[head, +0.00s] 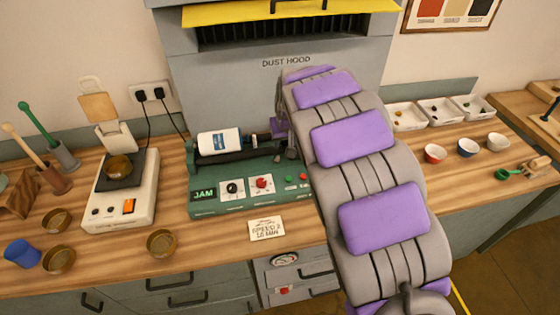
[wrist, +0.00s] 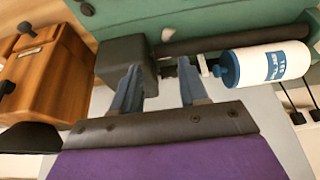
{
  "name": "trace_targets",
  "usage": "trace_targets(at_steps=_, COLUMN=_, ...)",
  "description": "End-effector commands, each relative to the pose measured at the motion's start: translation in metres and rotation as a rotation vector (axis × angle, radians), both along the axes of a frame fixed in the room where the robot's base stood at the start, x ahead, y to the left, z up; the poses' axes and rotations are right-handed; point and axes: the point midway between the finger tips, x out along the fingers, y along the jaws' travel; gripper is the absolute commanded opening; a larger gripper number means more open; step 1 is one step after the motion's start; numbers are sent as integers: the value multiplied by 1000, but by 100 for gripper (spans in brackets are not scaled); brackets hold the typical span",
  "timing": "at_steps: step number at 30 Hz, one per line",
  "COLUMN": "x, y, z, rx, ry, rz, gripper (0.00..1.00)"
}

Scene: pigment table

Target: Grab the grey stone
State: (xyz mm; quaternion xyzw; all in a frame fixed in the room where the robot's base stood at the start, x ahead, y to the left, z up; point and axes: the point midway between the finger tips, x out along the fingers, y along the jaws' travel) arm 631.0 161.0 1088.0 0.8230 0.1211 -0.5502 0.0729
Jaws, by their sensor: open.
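A small pale grey lump (wrist: 167,35), which looks like the grey stone, lies at the end of the black roller (wrist: 235,40) beside a dark block (wrist: 126,62) in the wrist view. My gripper (wrist: 158,68) is open and empty, its two blue-grey fingers pointing toward the green roller machine. The lump is just beyond the fingertips, nearer the right one, and seems apart from both. In the head view my arm covers the right end of the green machine (head: 207,207), and I cannot make out the stone there.
A white jar (head: 219,141) with a blue label lies on the rollers; its blue cap is close to my right finger in the wrist view. The machine's display (head: 204,194) reads JAM. The dust hood (head: 230,80) stands behind it. A small card (head: 266,228) lies in front.

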Motion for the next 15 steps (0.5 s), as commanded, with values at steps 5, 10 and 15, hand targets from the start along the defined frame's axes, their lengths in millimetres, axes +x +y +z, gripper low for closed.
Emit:
trace_targets(at_steps=5, x=13, y=9, z=-37, rx=-5, ry=-1, rz=2, gripper=44)
trace_targets(at_steps=10, x=23, y=8, z=-65, rx=-1, ry=3, rz=1, gripper=44)
trace_targets(at_steps=15, x=28, y=4, z=-73, rx=4, ry=-1, rz=1, gripper=44)
